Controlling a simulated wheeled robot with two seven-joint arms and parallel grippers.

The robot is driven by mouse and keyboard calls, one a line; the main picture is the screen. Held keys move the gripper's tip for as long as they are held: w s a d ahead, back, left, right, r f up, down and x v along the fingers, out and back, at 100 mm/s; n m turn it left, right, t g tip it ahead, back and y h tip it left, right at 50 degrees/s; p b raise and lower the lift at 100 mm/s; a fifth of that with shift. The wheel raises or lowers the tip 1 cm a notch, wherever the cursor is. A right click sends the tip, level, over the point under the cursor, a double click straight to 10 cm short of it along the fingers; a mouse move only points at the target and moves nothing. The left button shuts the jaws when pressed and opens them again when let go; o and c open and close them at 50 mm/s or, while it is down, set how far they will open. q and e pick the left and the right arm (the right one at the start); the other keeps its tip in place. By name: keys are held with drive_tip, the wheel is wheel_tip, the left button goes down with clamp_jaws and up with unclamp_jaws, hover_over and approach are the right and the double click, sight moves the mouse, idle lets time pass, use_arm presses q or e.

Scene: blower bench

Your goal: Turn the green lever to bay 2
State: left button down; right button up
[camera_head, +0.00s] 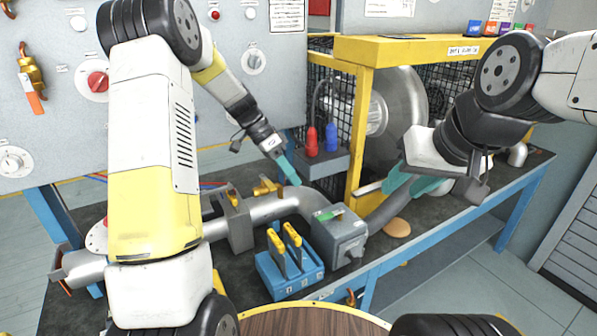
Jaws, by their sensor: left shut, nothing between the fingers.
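The green lever (328,214) lies on top of a grey diverter box (343,243) at the middle of the bench. Bay markings are too small to read. My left gripper (293,180) has teal fingers, pressed together and empty. It points down above the bent pipe, behind and left of the lever, apart from it. My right gripper (408,184) is to the right of the box, in front of the blower. Its two teal fingers show apart, partly covered by its own body, and I see nothing held between them.
A blue block with two yellow-handled pieces (290,273) stands in front of the box. A grey pipe (268,209) enters the box from the left. A yellow-framed mesh cage (357,130) rises behind. Red and blue bottles (332,138) stand on a ledge. A tan disc (396,228) lies on the bench.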

sight(325, 217)
use_arm(q)
drive_tip(key=s+d+f, duration=0.4)
drive_tip(key=d+f, duration=0.1)
drive_tip(key=d, duration=0.1)
drive_tip(key=shift+s+f, duration=0.25)
drive_tip(key=shift+s, duration=0.05)
drive_tip(key=shift+d, duration=0.2)
